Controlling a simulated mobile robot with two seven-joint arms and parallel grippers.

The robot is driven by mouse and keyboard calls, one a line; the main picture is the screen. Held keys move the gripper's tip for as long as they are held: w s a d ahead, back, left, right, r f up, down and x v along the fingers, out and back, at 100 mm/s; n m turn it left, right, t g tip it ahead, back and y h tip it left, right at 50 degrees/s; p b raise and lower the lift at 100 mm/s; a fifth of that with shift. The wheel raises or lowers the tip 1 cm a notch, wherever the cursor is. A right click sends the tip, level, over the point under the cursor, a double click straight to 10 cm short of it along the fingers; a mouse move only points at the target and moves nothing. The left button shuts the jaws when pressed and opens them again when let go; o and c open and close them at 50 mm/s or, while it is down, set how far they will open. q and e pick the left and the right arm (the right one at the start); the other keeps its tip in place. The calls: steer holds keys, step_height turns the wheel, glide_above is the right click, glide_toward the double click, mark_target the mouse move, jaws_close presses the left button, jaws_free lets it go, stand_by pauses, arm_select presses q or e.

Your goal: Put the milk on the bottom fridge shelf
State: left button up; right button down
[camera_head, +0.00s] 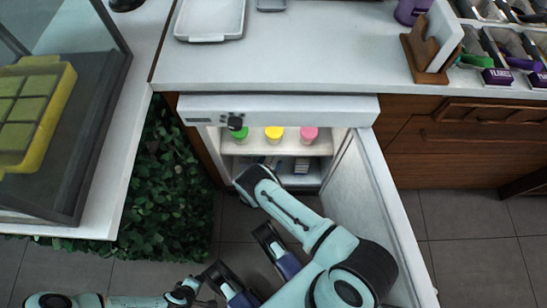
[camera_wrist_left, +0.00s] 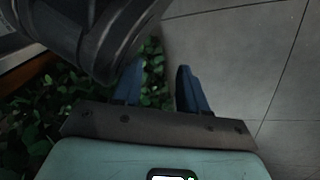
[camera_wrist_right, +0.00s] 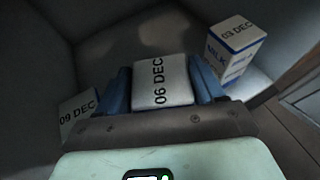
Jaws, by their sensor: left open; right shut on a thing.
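My right gripper (camera_wrist_right: 160,85) is shut on a white carton (camera_wrist_right: 160,92) labelled "06 DEC" in the right wrist view. A blue and white milk carton (camera_wrist_right: 236,48) labelled "03 DEC" stands to its right, and a white carton (camera_wrist_right: 77,112) labelled "09 DEC" is to its left. In the head view my right arm reaches into the open fridge (camera_head: 275,108), and its forearm and wrist hide the held carton. I cannot tell whether that carton touches the bottom shelf. My left gripper (camera_wrist_left: 157,85) is open and empty, above the floor outside the fridge.
The fridge door (camera_head: 375,200) stands open on the right. Green, yellow (camera_head: 274,132) and pink cups fill part of the upper shelf. A counter with a tray (camera_head: 210,18) is above the fridge.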

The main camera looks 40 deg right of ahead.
steer(key=b+x, duration=0.1)
steer(key=x, duration=0.3)
steer(key=shift+w+f+b, duration=0.1)
steer(key=shift+f+b, duration=0.25)
steer(key=shift+f, duration=0.05)
arm_select(q)
steer(key=shift+g, duration=0.8)
steer(key=s+f, duration=0.3)
steer(key=s, duration=0.1)
steer(key=shift+a, duration=0.3)
arm_select(e)
steer(key=shift+w+d+f, duration=0.1)
steer(key=shift+d, duration=0.1)
steer(key=shift+f, duration=0.15)
steer(key=shift+c, duration=0.7)
jaws_free()
arm_select(q)
steer(key=shift+s+f, duration=0.15)
steer(key=shift+s, duration=0.05)
